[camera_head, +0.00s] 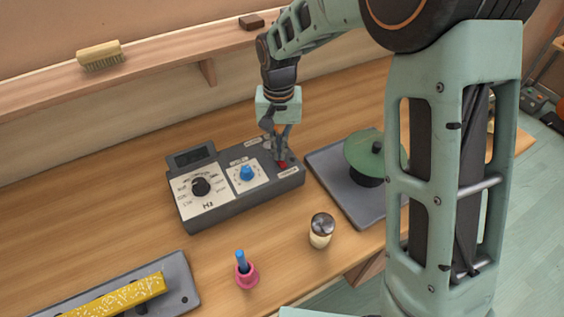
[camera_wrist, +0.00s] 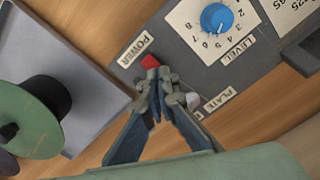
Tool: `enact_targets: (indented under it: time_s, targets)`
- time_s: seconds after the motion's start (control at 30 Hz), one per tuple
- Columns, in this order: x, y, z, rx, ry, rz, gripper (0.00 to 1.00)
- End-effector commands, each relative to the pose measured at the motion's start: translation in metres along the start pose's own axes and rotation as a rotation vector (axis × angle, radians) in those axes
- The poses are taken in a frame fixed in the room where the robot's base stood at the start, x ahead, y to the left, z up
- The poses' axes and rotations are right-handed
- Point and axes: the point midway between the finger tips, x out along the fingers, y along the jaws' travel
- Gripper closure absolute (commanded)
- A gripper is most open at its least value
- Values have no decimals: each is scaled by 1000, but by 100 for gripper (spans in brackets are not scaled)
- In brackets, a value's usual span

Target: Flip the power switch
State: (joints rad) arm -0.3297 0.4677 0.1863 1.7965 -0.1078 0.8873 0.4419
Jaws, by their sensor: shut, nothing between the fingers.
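The grey control box (camera_head: 230,200) sits on the wooden bench, with a black knob, a blue knob (camera_head: 246,173) and a small screen. Its red power switch (camera_head: 283,164) is at the right end of the top. In the wrist view the red switch (camera_wrist: 150,61) lies beside the POWER label (camera_wrist: 136,48). My gripper (camera_head: 284,154) is shut and empty, pointing down at the box. In the wrist view my gripper's fingertips (camera_wrist: 158,77) are right by the switch and overlap its edge; whether they touch it I cannot tell. The switch's position is too small to tell.
A grey tray (camera_head: 337,180) with a green disc (camera_head: 366,152) on a dark stand is right of the box. A yellow bar (camera_head: 115,298) lies front left. A shelf (camera_head: 150,70) runs behind.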

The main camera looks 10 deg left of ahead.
Motion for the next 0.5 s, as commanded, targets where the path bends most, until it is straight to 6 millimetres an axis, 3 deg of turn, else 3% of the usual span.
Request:
enact_targets:
  time_s: [0.5]
  targets:
    - [9, 0, 0, 0, 0, 0, 100]
